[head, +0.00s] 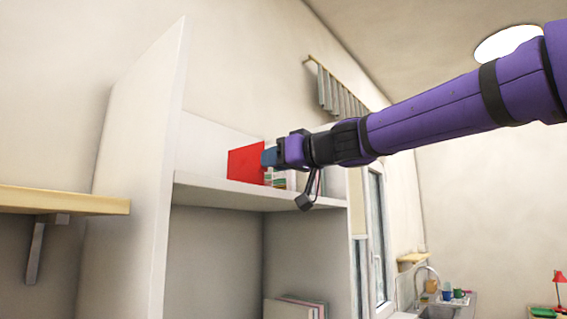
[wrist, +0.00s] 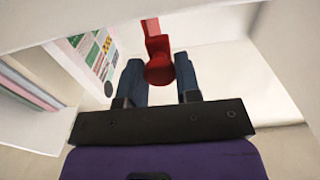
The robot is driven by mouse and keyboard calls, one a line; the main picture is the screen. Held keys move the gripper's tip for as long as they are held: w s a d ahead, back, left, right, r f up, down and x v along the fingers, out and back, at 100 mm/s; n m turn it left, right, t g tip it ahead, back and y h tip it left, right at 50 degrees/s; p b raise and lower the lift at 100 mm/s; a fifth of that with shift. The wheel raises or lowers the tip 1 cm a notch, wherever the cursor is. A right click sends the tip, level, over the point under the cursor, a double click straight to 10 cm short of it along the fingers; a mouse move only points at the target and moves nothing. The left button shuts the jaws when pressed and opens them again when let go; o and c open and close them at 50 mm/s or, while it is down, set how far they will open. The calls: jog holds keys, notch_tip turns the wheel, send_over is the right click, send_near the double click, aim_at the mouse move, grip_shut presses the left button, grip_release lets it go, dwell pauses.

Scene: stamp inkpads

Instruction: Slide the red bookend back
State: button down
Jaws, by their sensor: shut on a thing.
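The red bookend (head: 245,163) stands upright on the upper shelf (head: 215,190) of a white shelf unit. In the head view it shows as a flat red panel. In the wrist view its rounded red knob (wrist: 160,68) sits between my two blue fingers. My gripper (head: 269,157) is at the bookend's right edge and is shut on it. The wrist view also shows my gripper (wrist: 158,64), with a finger on either side of the knob. The rest of the bookend is largely out of that view.
Books or boxes with colored labels (head: 278,181) stand just right of the bookend, partly behind my gripper; they show at left in the wrist view (wrist: 90,50). The tall side panel (head: 135,165) bounds the shelf on the left. More books (head: 295,308) stand in the lower compartment.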

jog(key=c, duration=0.8)
grip_release()
jog(key=v, duration=1)
jog(key=shift+s+d, duration=0.25)
jog(key=shift+d, duration=0.1)
jog(key=shift+f, duration=0.1)
jog(key=s+d+f+m+g+h, duration=0.2)
jog(key=s+d+f, duration=0.5)
jog(key=f, duration=0.5)
jog(key=s+d+f+m+g+h, duration=0.2)
jog(key=s+d+f+m+h, duration=0.3)
jog(key=f, duration=0.7)
jog(key=s+d+f+m+g+h, duration=0.1)
jog(key=s+d+f+m+h, duration=0.2)
jog(key=s+d+f+h, duration=0.4)
jog(key=s+d+f, duration=0.3)
jog(key=d+f, duration=0.2)
jog(key=f, duration=0.1)
jog(key=shift+g, duration=0.4)
